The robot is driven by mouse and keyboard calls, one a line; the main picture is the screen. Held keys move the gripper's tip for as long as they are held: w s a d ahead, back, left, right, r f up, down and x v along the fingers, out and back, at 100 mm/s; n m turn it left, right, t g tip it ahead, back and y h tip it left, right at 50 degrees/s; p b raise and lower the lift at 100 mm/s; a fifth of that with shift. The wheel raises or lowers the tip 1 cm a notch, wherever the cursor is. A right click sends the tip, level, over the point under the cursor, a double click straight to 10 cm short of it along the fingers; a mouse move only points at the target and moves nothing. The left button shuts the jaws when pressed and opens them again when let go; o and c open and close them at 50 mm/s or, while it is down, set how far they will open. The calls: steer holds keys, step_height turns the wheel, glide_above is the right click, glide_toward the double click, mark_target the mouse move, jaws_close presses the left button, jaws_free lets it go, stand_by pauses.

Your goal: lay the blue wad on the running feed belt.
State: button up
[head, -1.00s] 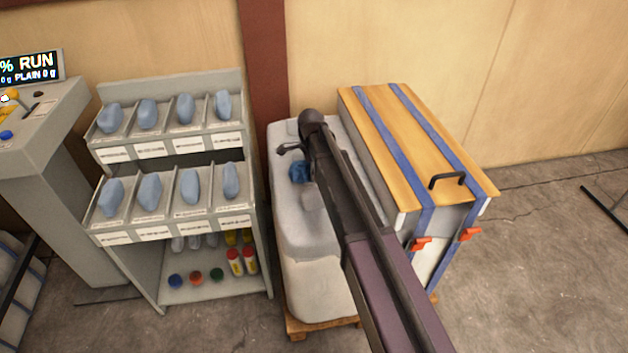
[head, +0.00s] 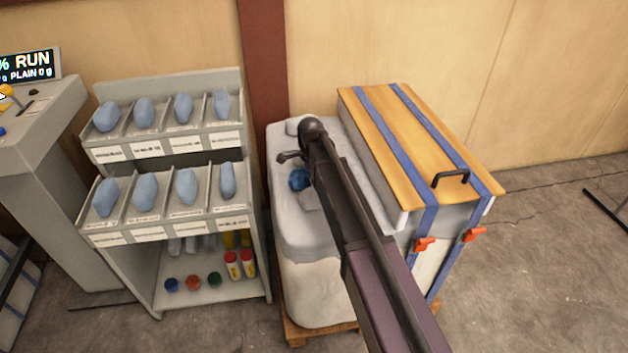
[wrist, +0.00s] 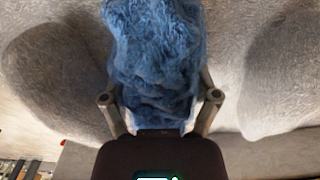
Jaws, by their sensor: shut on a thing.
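The blue wad (wrist: 155,60) is a fluffy, dark blue clump that fills the space between the fingers of my gripper (wrist: 158,100) in the wrist view. My gripper is shut on it. In the head view the blue wad (head: 299,180) shows as a small blue patch beside my arm, above the grey fibre heap. My gripper is mostly hidden behind my own arm there. The running feed belt is not in view.
A grey heap (head: 300,235) on a wooden pallet lies under my arm. A wood-topped box (head: 420,140) with blue straps stands right of it. A rack (head: 175,240) of pale blue pieces stands left. A console screen (head: 30,66) reads RUN.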

steer(key=shift+f, duration=0.15)
steer(key=o, duration=1)
step_height(320, 180, up, 12)
steer(key=p, duration=1.2)
steer(key=shift+r, duration=0.2)
stand_by(0.3)
